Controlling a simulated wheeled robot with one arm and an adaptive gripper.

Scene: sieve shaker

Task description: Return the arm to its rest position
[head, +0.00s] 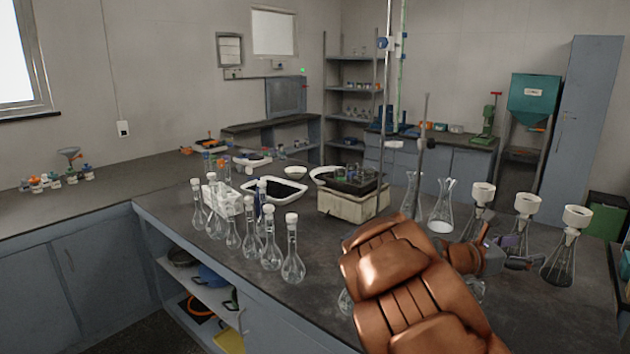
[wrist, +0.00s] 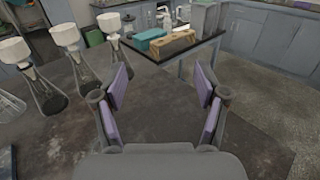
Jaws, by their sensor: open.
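My copper-coloured arm reaches over the dark bench (head: 335,272) from the lower right in the head view. My gripper (head: 516,254) is beyond it, to the right, close to the flasks with white funnels. In the wrist view my gripper (wrist: 163,90) is open. Its two fingers with purple pads stand wide apart, with nothing between them. Bare dark bench top and floor show beyond them. In the head view my arm hides part of the bench and some glassware behind it.
Funnel-topped flasks (head: 563,258) stand right of my gripper; in the wrist view they are at left (wrist: 40,88). Stoppered volumetric flasks (head: 292,262) line the bench's front left. A beige device (head: 352,203) and a tall metal stand (head: 386,100) are behind my arm.

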